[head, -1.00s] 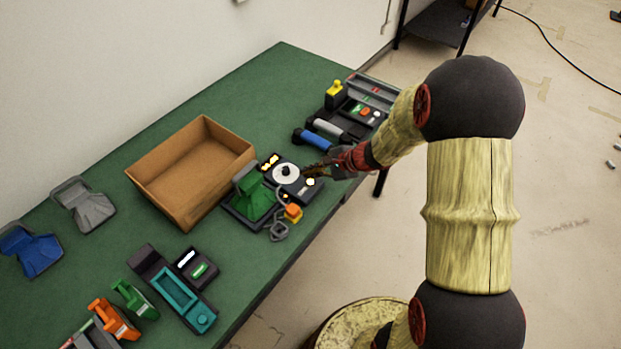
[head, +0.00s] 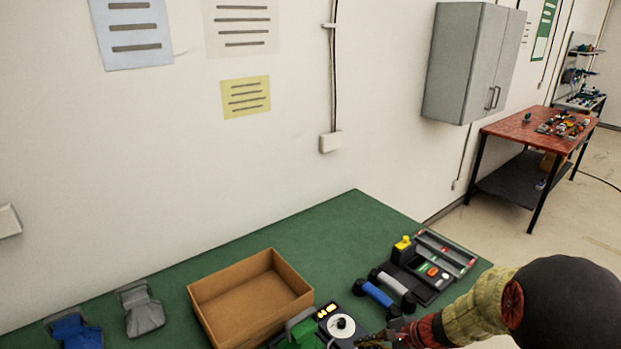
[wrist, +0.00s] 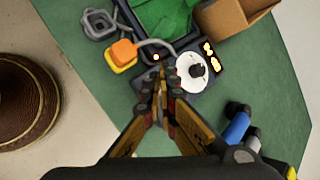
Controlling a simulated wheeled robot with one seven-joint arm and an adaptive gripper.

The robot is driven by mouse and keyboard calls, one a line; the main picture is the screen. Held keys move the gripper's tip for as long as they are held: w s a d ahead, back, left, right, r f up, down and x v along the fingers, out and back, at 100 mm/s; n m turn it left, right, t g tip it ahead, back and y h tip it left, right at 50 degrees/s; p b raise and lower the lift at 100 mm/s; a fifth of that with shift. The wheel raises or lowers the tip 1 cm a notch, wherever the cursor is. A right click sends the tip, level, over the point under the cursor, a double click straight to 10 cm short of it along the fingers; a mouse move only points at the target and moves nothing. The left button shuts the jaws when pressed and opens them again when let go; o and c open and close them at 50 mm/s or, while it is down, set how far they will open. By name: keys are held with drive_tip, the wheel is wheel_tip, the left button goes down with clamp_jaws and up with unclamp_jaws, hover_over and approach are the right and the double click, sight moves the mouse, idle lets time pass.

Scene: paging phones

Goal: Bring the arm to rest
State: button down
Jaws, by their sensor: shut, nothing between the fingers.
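My gripper (wrist: 164,92) is shut and empty in the wrist view, its fingertips over the near edge of a dark device with a white dial (wrist: 192,72) on the green table. I cannot tell whether the tips touch it. In the head view my gripper (head: 372,339) is at the bottom edge, partly cut off, beside the dial device (head: 341,326). My arm reaches in from the lower right.
An open cardboard box (head: 212,291) stands left of the dial device. A green cradle (wrist: 165,15), an orange-yellow block (wrist: 122,54) and blue (head: 374,293) and grey handsets lie close by. A red table (head: 515,131) stands farther back.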

drive_tip(key=s+d+r+n+g+h, duration=0.1)
drive_tip(key=s+r+n+g+h, duration=0.1)
drive_tip(key=s+r+n, duration=0.6)
drive_tip(key=s+r+n+g+h, duration=0.1)
drive_tip(key=s+r+n+h, duration=0.15)
drive_tip(key=s+r, duration=0.55)
drive_tip(key=s+r+n+t+h, duration=0.2)
drive_tip(key=s+r+n+t, duration=0.2)
drive_tip(key=s+r, duration=0.4)
wheel_tip(320, 180, up, 3)
drive_tip(key=shift+d+f+n+h, duration=0.1)
drive_tip(key=shift+d+n+h, duration=0.3)
drive_tip(key=shift+n, duration=0.25)
